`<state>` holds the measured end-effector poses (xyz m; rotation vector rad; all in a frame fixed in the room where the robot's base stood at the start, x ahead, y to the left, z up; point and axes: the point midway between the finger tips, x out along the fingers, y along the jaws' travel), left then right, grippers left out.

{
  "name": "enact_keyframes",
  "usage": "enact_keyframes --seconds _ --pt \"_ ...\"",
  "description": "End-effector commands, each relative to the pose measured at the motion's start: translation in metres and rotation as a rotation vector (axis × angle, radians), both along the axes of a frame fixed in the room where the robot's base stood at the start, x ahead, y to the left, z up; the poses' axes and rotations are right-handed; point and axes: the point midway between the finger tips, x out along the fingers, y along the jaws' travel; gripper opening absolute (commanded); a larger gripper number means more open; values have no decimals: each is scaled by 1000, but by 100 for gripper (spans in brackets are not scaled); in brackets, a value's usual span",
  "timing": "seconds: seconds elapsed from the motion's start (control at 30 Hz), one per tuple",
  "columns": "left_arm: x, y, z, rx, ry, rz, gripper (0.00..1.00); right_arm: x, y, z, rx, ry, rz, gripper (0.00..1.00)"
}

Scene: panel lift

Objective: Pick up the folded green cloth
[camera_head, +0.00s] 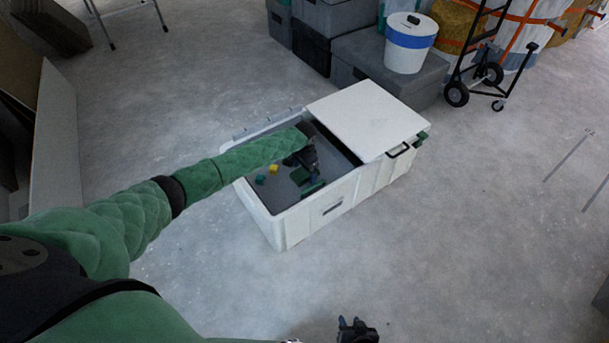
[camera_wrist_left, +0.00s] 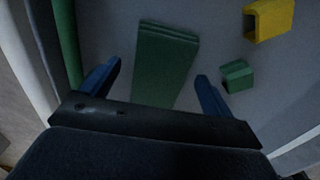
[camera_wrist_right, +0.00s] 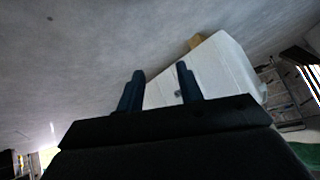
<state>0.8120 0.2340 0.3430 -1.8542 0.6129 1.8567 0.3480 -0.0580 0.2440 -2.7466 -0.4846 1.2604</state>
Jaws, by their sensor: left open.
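The folded green cloth (camera_wrist_left: 165,62) lies flat on the grey floor of the white box in the left wrist view, with its folded layers showing at the far end. In the head view it shows as a small dark green patch (camera_head: 314,188), partly hidden by my gripper. My left gripper (camera_wrist_left: 157,72) is open and empty, its blue fingers on either side of the cloth's near part in the picture; I cannot tell the height gap. My right gripper (camera_head: 357,326) is outside the box, low in the head view; its fingers (camera_wrist_right: 160,72) stand apart with nothing between them.
The white box (camera_head: 300,226) has a white lid (camera_head: 368,118) over its far right part. Inside are a yellow block (camera_wrist_left: 270,18) and a small green block (camera_wrist_left: 237,75). A long green piece (camera_wrist_left: 66,42) runs along one side. Grey crates and a bucket (camera_head: 408,52) stand behind.

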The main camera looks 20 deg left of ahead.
Motion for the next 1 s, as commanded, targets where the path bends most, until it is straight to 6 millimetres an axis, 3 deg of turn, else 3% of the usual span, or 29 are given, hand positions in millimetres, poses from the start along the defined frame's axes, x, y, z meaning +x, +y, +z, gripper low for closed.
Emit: enact_keyframes --seconds 0.2,0.4,0.47,0.77,1.0 --pt "0 0 0 -1 -1 0 87 5 1 3 3 -10 -1 36" --pt "0 0 0 -1 -1 0 48 4 1 2 3 -7 -1 36" --pt "0 0 0 -1 -1 0 39 3 1 1 2 -6 -1 36" --pt "1 0 3 -1 -1 0 39 -4 -1 -1 0 5 0 36" --pt "1 0 35 -2 -2 0 39 -15 -2 -7 -8 51 5 36"
